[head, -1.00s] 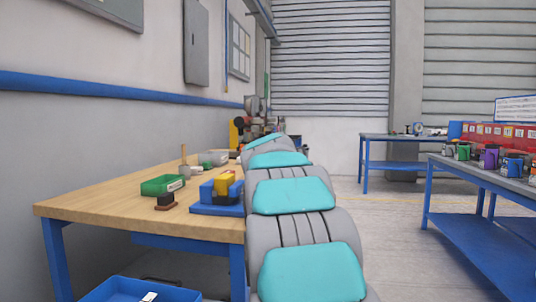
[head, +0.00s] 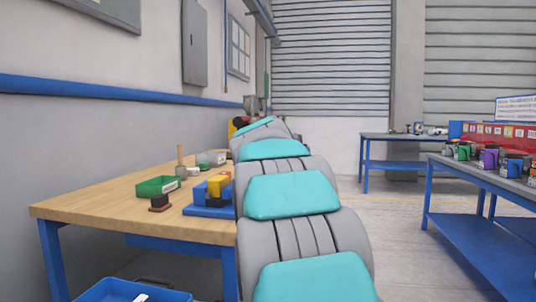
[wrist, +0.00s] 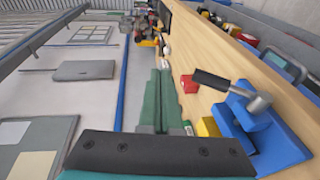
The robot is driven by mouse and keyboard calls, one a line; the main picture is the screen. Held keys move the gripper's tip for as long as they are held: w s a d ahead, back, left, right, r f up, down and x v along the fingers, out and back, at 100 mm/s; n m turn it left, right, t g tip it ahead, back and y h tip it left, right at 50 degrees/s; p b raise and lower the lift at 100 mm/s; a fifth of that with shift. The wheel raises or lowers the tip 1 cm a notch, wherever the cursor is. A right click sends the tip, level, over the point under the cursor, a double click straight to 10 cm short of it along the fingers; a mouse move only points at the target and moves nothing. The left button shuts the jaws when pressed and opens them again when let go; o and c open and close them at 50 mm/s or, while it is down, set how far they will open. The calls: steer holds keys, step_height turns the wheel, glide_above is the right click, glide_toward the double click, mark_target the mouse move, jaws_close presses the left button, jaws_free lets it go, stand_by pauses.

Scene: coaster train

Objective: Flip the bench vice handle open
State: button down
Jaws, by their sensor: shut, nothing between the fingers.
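The bench vice (head: 208,211) is blue with yellow blocks and sits at the near right corner of the wooden bench, beside my arm. In the wrist view the vice (wrist: 272,143) is at the lower right. Its lever handle (wrist: 212,80) has a black grip and a grey metal end (wrist: 257,100), and reaches out toward the upper left of that view. My gripper (wrist: 160,75) is shut and empty, its green fingers together left of the handle and apart from it. In the head view my arm hides the gripper.
On the bench (head: 90,206) are a green bin (head: 157,187), a small dark block on a brown base (head: 159,203) and a wooden-handled tool (head: 181,165). A blue bin (head: 130,290) is below in front. Open floor lies between.

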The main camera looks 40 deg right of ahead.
steer(key=s+a+r, duration=0.3)
steer(key=s+r, duration=0.1)
steer(key=r, duration=0.2)
steer(key=shift+s+a, duration=0.35)
steer(key=shift+s, duration=0.05)
steer(key=shift+s, duration=0.1)
